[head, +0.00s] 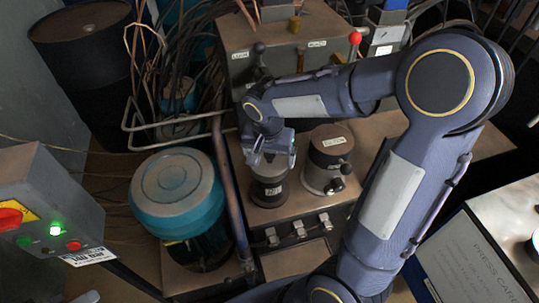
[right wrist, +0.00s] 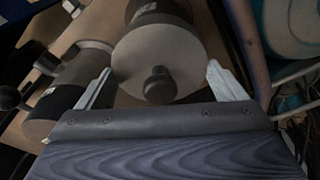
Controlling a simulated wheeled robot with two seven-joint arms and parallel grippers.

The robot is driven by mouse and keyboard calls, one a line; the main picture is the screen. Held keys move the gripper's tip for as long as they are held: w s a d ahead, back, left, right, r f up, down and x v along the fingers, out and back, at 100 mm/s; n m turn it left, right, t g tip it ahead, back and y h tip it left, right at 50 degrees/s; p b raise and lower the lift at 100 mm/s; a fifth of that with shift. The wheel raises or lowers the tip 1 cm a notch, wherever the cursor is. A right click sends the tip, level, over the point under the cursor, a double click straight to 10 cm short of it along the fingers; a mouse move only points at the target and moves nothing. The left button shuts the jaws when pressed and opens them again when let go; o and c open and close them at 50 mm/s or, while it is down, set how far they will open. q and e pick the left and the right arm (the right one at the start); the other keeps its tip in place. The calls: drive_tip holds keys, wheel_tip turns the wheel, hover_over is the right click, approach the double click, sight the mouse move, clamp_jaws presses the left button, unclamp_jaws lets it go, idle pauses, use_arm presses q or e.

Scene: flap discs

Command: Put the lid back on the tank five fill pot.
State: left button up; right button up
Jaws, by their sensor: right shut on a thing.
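The fill pot (head: 268,190) is a small dark cylinder with a white label, standing on the brown machine top. A round grey lid (right wrist: 158,50) with a dark ball knob (right wrist: 159,85) lies between the fingers of my right gripper (head: 271,158). In the right wrist view the two pale fingers of my right gripper (right wrist: 160,72) stand wide, one at each side of the lid's rim. The lid is at the pot's top; I cannot tell whether it is seated or just above. The label's number is too small to read. My left gripper is not in view.
A second, larger pot (head: 328,160) with a labelled top stands close to the right. A teal motor drum (head: 178,195) and an upright pipe (head: 228,190) are to the left. Several small latches (head: 299,229) sit in front. A control box (head: 45,215) is far left.

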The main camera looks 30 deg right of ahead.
drive_tip(key=shift+f+b, duration=0.55)
drive_tip(key=shift+f, duration=0.1)
drive_tip(key=o, duration=0.8)
drive_tip(key=shift+c, duration=0.2)
drive_tip(key=shift+r+p, duration=2.4)
drive_tip(key=shift+r, duration=0.65)
